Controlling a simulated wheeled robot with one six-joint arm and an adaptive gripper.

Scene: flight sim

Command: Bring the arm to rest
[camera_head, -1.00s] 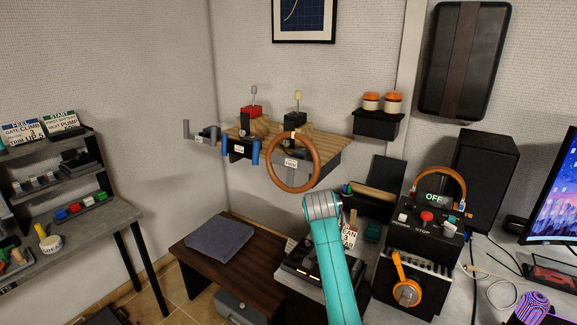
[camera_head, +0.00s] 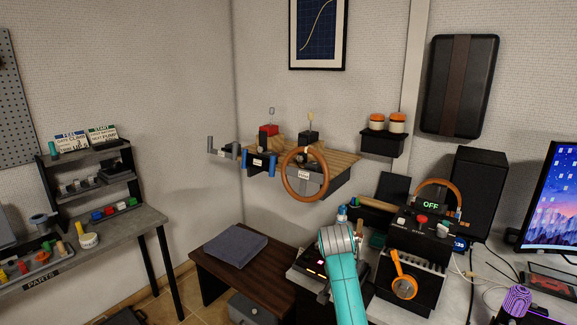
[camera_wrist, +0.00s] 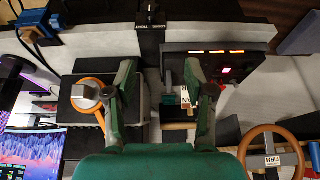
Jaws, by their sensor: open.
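My teal arm (camera_head: 345,285) reaches up from the bottom of the head view, bent at a pale joint cap, over the desk between the dark panel with lit lights and the OFF box. My gripper (camera_wrist: 160,85) shows in the wrist view with its two green fingers spread wide and nothing between them. In the head view the gripper is hidden behind the arm. No touching contact is visible.
A wooden wheel (camera_head: 305,175) hangs on a wall shelf. The box with the orange lever (camera_head: 403,285) stands right of my arm, a monitor (camera_head: 553,205) farther right. A low brown table (camera_head: 215,265) holds a grey cushion. A parts bench (camera_head: 125,235) stands left.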

